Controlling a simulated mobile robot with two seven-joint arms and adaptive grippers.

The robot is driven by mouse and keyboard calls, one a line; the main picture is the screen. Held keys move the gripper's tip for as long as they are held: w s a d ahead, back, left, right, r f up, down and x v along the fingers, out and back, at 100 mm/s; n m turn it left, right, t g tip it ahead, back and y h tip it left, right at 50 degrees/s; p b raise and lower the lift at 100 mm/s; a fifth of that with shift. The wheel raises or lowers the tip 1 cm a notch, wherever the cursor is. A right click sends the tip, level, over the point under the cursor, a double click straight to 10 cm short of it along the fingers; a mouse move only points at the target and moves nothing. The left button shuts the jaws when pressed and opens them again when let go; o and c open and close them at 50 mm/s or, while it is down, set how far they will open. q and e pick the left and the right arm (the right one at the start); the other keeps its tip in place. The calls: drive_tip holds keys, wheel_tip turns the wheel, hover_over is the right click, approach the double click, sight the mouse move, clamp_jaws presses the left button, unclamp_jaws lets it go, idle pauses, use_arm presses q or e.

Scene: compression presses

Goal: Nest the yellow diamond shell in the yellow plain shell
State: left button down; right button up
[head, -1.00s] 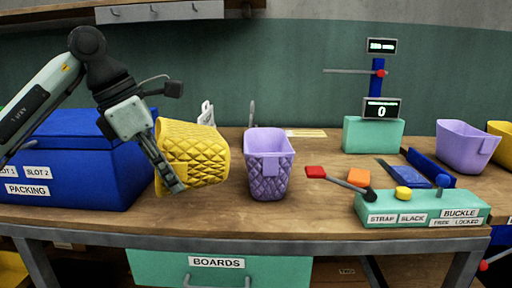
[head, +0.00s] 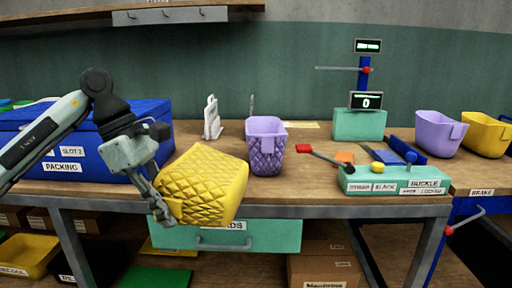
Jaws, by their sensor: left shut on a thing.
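The yellow diamond shell (head: 207,183) has a quilted surface and is held tilted on its side by my left gripper (head: 160,207). It hangs in front of the table's front edge, over the drawer. My left gripper is shut on its lower left side. The yellow plain shell (head: 484,134) is smooth and stands upright at the far right of the table. My right gripper is not in view.
A purple diamond shell (head: 266,150) stands mid-table. A purple plain shell (head: 437,136) stands beside the yellow plain shell. The teal buckle box (head: 395,181) with levers and a teal scale (head: 359,125) stand between. A blue packing box (head: 110,160) is at left.

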use_arm(q)
drive_tip(key=s+a+f+m+g+y, duration=0.1)
drive_tip(key=s+f+m+g+y, duration=0.1)
drive_tip(key=f+m, duration=0.5)
drive_tip(key=s+a+f+m+g+y, duration=0.1)
drive_tip(key=f+m+g+y, duration=0.1)
drive_tip(key=f+m, duration=0.5)
drive_tip(key=m, duration=0.2)
drive_tip(key=shift+s+a+f+m, duration=0.2)
drive_tip(key=shift+s+m, duration=0.1)
drive_tip(key=shift+s, duration=0.1)
